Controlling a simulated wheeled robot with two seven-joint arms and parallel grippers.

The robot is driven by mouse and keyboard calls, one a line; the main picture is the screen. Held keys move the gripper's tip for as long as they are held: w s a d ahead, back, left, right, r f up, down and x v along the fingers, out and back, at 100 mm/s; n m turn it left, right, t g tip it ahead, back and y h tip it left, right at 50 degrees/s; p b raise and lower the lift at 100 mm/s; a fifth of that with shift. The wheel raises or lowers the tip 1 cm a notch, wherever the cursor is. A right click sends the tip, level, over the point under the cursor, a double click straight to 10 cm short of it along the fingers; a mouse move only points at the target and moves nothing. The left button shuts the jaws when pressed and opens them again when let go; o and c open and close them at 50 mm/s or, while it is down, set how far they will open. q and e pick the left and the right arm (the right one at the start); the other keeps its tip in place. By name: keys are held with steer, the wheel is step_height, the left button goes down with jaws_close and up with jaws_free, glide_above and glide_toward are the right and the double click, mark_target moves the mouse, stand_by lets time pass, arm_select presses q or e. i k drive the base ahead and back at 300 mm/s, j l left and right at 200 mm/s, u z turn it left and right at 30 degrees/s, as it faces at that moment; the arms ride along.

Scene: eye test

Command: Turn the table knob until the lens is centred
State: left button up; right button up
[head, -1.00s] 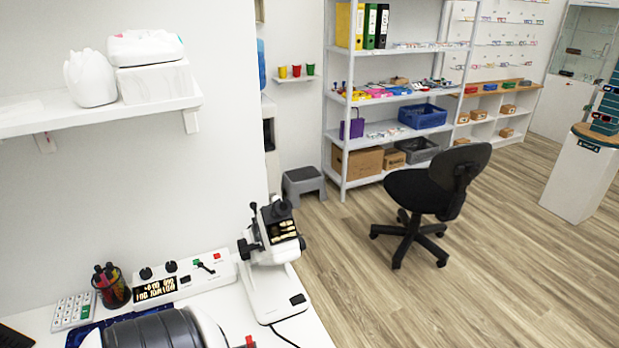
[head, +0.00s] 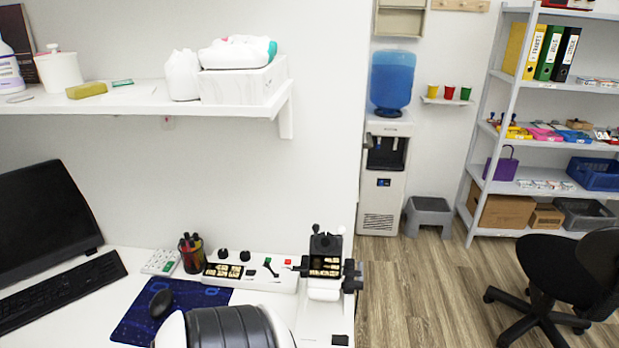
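A white instrument with a black head (head: 325,245) stands at the right end of the desk. Its front has a dark panel with small yellowish marks. Black knobs (head: 353,276) show on its right side; I cannot tell which is the table knob. No lens can be made out, so its centring cannot be told. Neither gripper shows; a grey and white part of mine covers the bottom of the view.
The desk holds a monitor (head: 45,222), keyboard (head: 62,298), mouse (head: 160,303) on a blue mat, calculator (head: 160,262) and pen cup (head: 192,254). A white wall shelf (head: 130,99) hangs above. A water cooler (head: 385,175), grey step stool (head: 428,217) and black chair (head: 570,275) stand beyond.

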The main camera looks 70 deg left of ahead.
mark_target(348, 285)
steer(key=i+u, duration=0.15)
steer(key=u, duration=0.25)
steer(key=i+u, duration=0.15)
steer(key=u, duration=0.3)
steer(key=i+u, duration=0.15)
steer(key=u, duration=0.25)
steer(key=i+l+u, duration=0.15)
steer(key=u, duration=0.3)
steer(key=i+l+u, duration=0.1)
steer(key=u, duration=0.3)
steer(key=i+l+u, duration=0.2)
steer(key=u, duration=0.3)
steer(key=i+l+u, duration=0.15)
steer(key=l+u, duration=0.45)
steer(key=u, duration=0.25)
steer(key=l+u, duration=0.1)
steer(key=u, duration=0.3)
steer(key=l+u, duration=0.15)
steer(key=u, duration=0.2)
